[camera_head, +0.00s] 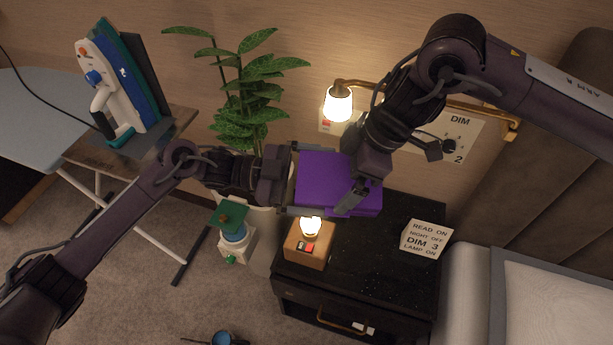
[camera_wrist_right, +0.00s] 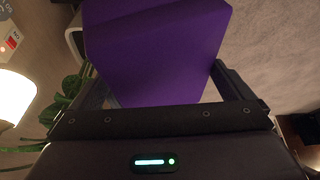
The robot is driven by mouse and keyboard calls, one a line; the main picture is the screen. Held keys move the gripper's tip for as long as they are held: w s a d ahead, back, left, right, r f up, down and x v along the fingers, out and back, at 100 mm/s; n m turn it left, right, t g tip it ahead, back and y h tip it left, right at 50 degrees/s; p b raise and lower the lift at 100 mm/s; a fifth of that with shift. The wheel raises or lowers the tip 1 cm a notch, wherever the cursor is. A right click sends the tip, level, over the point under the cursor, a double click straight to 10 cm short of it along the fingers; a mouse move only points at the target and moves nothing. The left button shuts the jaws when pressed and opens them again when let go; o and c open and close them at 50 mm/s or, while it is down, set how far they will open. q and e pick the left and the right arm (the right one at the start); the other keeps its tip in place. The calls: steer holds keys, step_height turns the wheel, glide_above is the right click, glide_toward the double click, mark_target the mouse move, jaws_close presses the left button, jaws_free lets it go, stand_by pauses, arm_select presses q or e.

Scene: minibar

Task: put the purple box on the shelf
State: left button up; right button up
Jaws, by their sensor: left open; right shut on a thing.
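The purple box (camera_head: 325,182) is held up above the left part of the black nightstand, in front of the wall. My right gripper (camera_head: 352,180) is shut on its right side. In the right wrist view the purple box (camera_wrist_right: 155,50) fills the space between the fingers of my right gripper (camera_wrist_right: 160,85). My left gripper (camera_head: 297,180) is open at the box's left edge, with its fingers spread along that side. I cannot tell whether they touch it. I cannot make out a separate shelf in either view.
The black nightstand (camera_head: 390,255) carries a small lit lamp on a wooden block (camera_head: 307,247) and a white sign block (camera_head: 427,237). A lit wall lamp (camera_head: 338,104), a plant (camera_head: 245,90) and a bed (camera_head: 550,300) are close by.

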arm_select(q)
steer(key=c, duration=0.7)
steer(key=shift+r, duration=0.1)
steer(key=shift+c, duration=0.9)
arm_select(e)
steer(key=o, duration=1.1)
steer(key=shift+s, duration=0.1)
steer(key=shift+c, duration=0.2)
